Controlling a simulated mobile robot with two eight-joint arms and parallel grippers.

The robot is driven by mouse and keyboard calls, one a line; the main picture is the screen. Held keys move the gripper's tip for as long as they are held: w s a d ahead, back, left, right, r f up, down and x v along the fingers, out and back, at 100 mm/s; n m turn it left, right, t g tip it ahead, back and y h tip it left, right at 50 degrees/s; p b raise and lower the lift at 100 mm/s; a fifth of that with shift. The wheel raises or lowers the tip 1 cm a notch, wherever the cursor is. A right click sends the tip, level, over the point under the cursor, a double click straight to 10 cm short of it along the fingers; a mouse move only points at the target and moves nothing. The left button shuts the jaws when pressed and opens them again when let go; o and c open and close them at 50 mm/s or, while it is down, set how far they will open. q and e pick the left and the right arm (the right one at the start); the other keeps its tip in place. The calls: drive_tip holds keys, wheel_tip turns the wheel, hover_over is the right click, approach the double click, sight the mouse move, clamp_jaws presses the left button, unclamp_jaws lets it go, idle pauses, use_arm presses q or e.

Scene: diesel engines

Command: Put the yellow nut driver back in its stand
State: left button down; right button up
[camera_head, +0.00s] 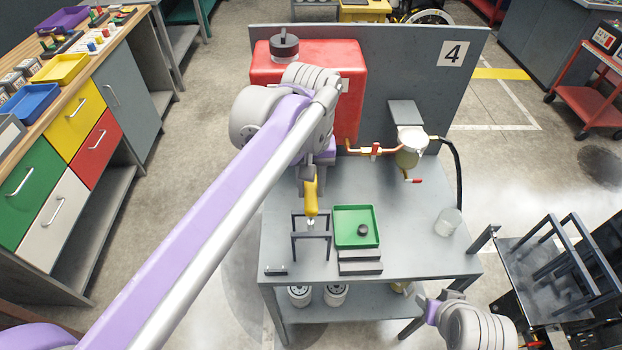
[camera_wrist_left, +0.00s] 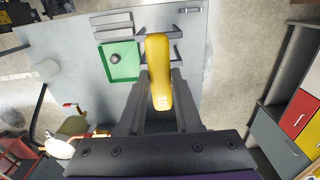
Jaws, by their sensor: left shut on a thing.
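The yellow nut driver (camera_head: 311,198) hangs upright, handle up, from my left gripper (camera_head: 312,176), which is shut on its handle. In the left wrist view the yellow handle of the nut driver (camera_wrist_left: 158,62) lies between the two dark fingers of the left gripper (camera_wrist_left: 160,92). The driver's metal lower end shows at the top of the dark stand (camera_head: 311,237). I cannot tell whether it is inside a slot or just above it. The stand shows partly in the wrist view (camera_wrist_left: 174,32), behind the handle. My right gripper (camera_head: 431,309) is low at the right, and its jaws are unclear.
On the grey table (camera_head: 415,240), a green tray (camera_head: 343,212) holding a dark round part stands right of the stand. A red tank (camera_head: 352,100), a brass pipe (camera_head: 362,151) and a filter bowl (camera_head: 408,157) are behind. A clear cup (camera_head: 447,222) stands at the right.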

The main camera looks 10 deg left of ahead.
sight(311, 221)
use_arm(q)
wheel_tip(311, 221, down, 3)
drive_tip(key=shift+w+r+b, duration=0.1)
drive_tip(key=shift+b, duration=0.45)
drive_tip(key=shift+f+b, duration=1.45)
drive_tip(key=shift+f, duration=1.55)
use_arm(e)
wheel_tip(311, 221, down, 6)
drive_tip(key=s, duration=0.2)
use_arm(q)
drive_tip(key=shift+f, duration=0.55)
use_arm(e)
drive_tip(key=shift+s+f+g, duration=0.15)
drive_tip(key=shift+f+g, duration=0.15)
drive_tip(key=shift+f, duration=0.05)
use_arm(q)
drive_tip(key=shift+c, duration=0.8)
unclamp_jaws()
drive_tip(key=shift+r, duration=0.15)
use_arm(e)
drive_tip(key=shift+r, duration=0.1)
use_arm(q)
drive_tip(key=shift+r+p, duration=0.8)
drive_tip(key=shift+r, duration=0.7)
use_arm(e)
drive_tip(key=shift+w+r, duration=0.2)
drive_tip(key=shift+r, duration=0.45)
drive_tip(key=shift+w+r, duration=0.2)
drive_tip(key=shift+r, duration=0.45)
